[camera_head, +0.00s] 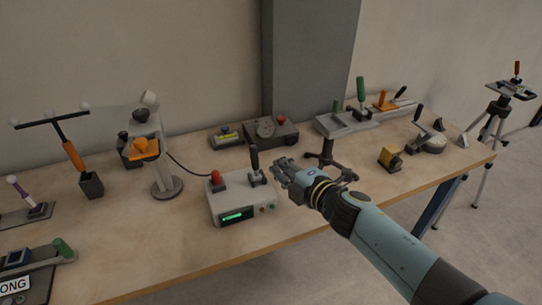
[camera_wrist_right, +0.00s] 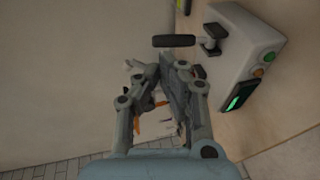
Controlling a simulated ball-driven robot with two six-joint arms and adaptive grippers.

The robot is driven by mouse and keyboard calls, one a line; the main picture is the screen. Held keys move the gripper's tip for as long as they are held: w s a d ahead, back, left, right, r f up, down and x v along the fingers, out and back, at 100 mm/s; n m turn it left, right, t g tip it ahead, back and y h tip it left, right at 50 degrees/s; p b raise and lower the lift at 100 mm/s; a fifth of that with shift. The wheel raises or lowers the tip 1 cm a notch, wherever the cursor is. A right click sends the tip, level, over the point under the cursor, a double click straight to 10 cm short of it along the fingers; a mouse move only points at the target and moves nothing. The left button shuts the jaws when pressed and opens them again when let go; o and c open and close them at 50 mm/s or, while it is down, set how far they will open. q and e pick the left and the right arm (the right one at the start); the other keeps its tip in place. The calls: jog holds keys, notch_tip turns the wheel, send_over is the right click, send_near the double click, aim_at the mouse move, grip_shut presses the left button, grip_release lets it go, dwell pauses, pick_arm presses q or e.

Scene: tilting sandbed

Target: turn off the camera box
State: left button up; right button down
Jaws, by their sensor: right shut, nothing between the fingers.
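A pale box with a lit green display, which looks like the camera box (camera_head: 243,204), stands on the table near the middle. It has a red knob (camera_head: 216,178), an upright black lever (camera_head: 255,162) and small buttons at the right of its front. In the right wrist view the box (camera_wrist_right: 246,42) is at the upper right, with its black lever (camera_wrist_right: 174,41) and an orange and a green button visible. My right gripper (camera_head: 280,166) is shut and empty, just right of the lever and apart from it in the wrist view. My left gripper is not in view.
A stand (camera_head: 163,186) with an orange part is left of the box; a dark cable runs between them. Behind are a grey box with a red button (camera_head: 271,132) and a yellow-marked device (camera_head: 227,137). A small black stand (camera_head: 327,158) is right of my gripper.

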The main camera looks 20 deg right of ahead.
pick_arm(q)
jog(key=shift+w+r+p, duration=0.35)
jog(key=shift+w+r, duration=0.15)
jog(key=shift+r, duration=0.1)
pick_arm(e)
jog(key=v, duration=0.4)
jog(key=shift+w+a+r, duration=0.1)
jog(key=shift+a+r, duration=0.1)
jog(key=shift+r, duration=0.1)
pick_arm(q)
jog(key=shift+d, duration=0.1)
